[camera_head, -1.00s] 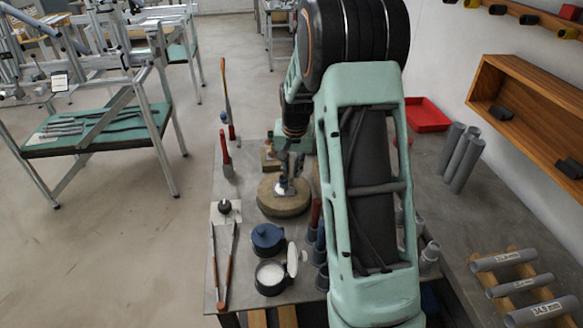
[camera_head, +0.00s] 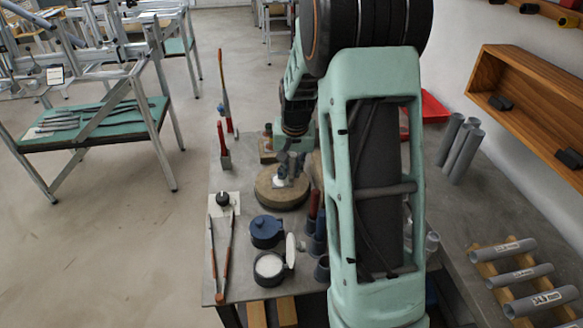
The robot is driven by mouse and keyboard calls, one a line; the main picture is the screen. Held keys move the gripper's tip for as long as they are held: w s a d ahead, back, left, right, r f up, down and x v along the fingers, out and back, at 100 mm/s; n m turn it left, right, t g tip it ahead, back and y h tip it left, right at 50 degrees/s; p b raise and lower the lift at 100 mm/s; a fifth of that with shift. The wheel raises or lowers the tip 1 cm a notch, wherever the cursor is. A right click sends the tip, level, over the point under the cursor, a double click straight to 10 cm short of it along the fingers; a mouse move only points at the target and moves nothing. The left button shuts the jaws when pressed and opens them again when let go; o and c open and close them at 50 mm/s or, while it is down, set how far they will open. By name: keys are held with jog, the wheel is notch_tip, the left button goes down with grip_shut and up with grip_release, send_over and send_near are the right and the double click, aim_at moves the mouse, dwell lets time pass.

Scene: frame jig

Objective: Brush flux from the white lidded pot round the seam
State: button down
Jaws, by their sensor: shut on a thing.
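The pot with the white lid (camera_head: 290,251) stands near the front of the bench, a dark cup (camera_head: 268,279) with its lid swung up on the right side. White flux (camera_head: 269,265) fills it. My gripper (camera_head: 291,166) is small and partly hidden by my arm. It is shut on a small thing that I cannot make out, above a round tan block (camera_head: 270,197). A small pale piece (camera_head: 280,182) sits on the block, just under the gripper; whether they touch is unclear. I cannot make out the seam.
A blue lidded pot (camera_head: 266,232) stands behind the white-lidded one. Long tongs (camera_head: 229,255) lie at left; a red-handled tool (camera_head: 224,150) stands upright beyond. Red and blue handles (camera_head: 316,225) rise close to my arm. Grey tubes (camera_head: 515,277) lie on a rack at right.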

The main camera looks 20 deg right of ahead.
jog(key=shift+w+d+p, duration=0.15)
jog(key=shift+w+d, duration=0.05)
jog(key=shift+w, duration=0.65)
jog(key=shift+w+d+p, duration=0.15)
jog(key=shift+w+d, duration=0.05)
jog(key=shift+w, duration=0.65)
jog(key=shift+w+d+p, duration=0.15)
jog(key=shift+w+d, duration=0.05)
jog(key=shift+w, duration=0.65)
jog(key=shift+s, duration=0.1)
jog(key=shift+s+a+b, duration=0.2)
jog(key=shift+s+b, duration=0.1)
jog(key=shift+s, duration=0.55)
jog(key=shift+s+a+b, duration=0.25)
jog(key=shift+s+b, duration=0.05)
jog(key=shift+s, duration=0.55)
jog(key=shift+s+a+b, duration=0.2)
jog(key=shift+s+b, duration=0.1)
jog(key=shift+s, duration=0.55)
jog(key=shift+r+p, duration=2.25)
jog(key=shift+r, duration=1.35)
